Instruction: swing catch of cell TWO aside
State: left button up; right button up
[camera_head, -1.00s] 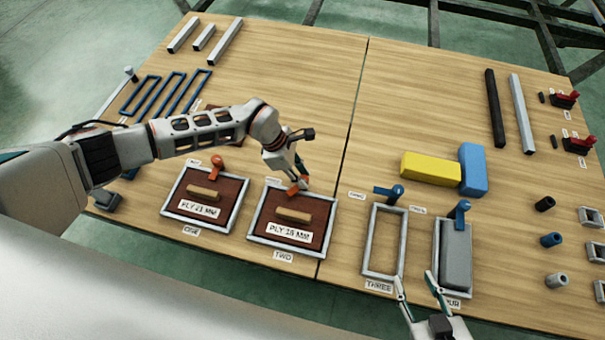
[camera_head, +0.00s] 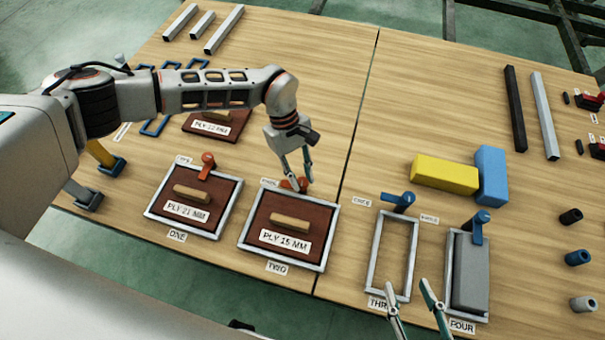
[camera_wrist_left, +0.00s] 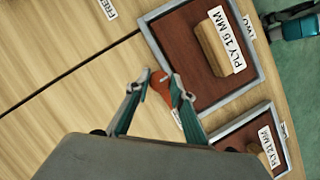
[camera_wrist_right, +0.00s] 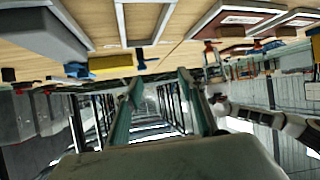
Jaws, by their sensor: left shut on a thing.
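Cell TWO (camera_head: 283,265) is a grey frame around a dark red panel marked PLY 15 MM with a wooden grip block; the left wrist view (camera_wrist_left: 213,103) shows it too. Its orange catch (camera_head: 288,185) is at the far edge, between the fingertips of my left gripper (camera_head: 297,183). In the left wrist view the catch (camera_wrist_left: 162,88) lies roughly along the outside of the frame edge, clear of the panel. My left gripper (camera_wrist_left: 162,84) is shut on it. My right gripper (camera_head: 410,298) is open and empty near cells THREE and FOUR.
Cell THREE (camera_head: 376,259) is an empty frame; cell FOUR (camera_head: 455,262) holds a grey block. Yellow (camera_head: 444,174) and blue (camera_head: 490,175) blocks lie farther back.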

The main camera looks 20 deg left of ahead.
pick_arm(q)
jog(key=shift+a+f+m, duration=0.1)
jog(key=shift+f+m, duration=0.15)
jog(key=shift+m, duration=0.25)
pick_arm(e)
jog(key=shift+w+a+r, duration=0.3)
jog(key=shift+w+r, duration=0.05)
jog(key=shift+r, duration=0.1)
jog(key=shift+s+f, duration=0.1)
jog(key=shift+f, duration=0.05)
pick_arm(q)
jog(key=o, duration=1.1)
jog(key=shift+r, duration=0.1)
pick_arm(e)
jog(key=shift+s+f, duration=0.2)
jog(key=shift+f, duration=0.05)
pick_arm(q)
jog(key=shift+r, duration=0.1)
pick_arm(e)
jog(key=shift+d, duration=0.1)
pick_arm(q)
jog(key=v, duration=1.2)
jog(key=shift+w, duration=0.2)
pick_arm(e)
jog(key=shift+w+r, duration=0.1)
jog(key=shift+r, duration=0.05)
